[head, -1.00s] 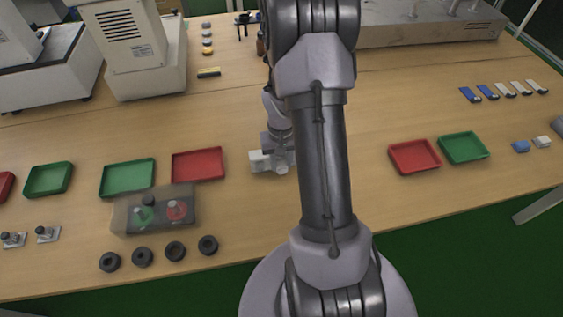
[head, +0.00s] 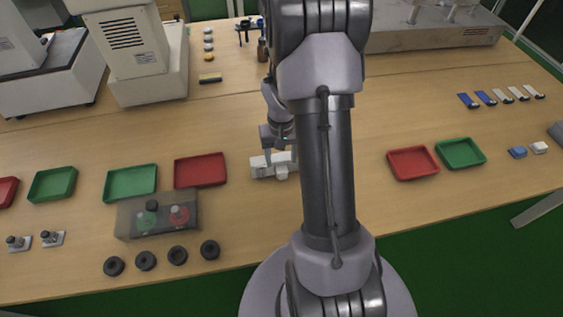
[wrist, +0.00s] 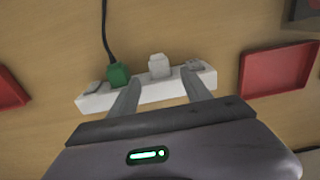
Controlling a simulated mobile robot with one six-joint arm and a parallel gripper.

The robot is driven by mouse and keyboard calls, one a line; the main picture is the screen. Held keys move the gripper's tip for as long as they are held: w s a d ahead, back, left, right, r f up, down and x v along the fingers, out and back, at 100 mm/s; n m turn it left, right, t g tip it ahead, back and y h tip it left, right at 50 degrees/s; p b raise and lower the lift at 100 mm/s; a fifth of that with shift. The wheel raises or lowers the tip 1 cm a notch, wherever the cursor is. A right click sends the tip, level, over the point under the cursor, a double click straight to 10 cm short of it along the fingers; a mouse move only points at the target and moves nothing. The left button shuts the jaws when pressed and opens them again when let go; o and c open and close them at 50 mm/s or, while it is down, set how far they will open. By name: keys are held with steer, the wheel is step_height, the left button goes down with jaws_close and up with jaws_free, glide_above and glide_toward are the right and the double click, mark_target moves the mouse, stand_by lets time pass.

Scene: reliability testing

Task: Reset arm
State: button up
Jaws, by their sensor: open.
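My gripper (head: 281,156) is open and empty, reaching down over the table behind my arm in the head view. In the wrist view its two fingers (wrist: 162,88) are spread apart. A white power strip (wrist: 145,93) lies beneath and beyond them. It also shows in the head view (head: 261,167), partly hidden by my gripper and arm. A green plug (wrist: 119,75) with a black cable sits at the strip's left part, and a white plug (wrist: 159,66) sits near its middle. The fingertips overlap the strip in view; whether they touch it I cannot tell.
A red tray (head: 200,171) and a green tray (head: 130,183) lie left of the strip. A grey box with red and green buttons (head: 158,216) stands in front of them. Another red tray (head: 413,163) and green tray (head: 460,153) lie right of my arm.

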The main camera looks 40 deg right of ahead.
step_height(320, 180, up, 12)
steer(key=p, duration=0.4)
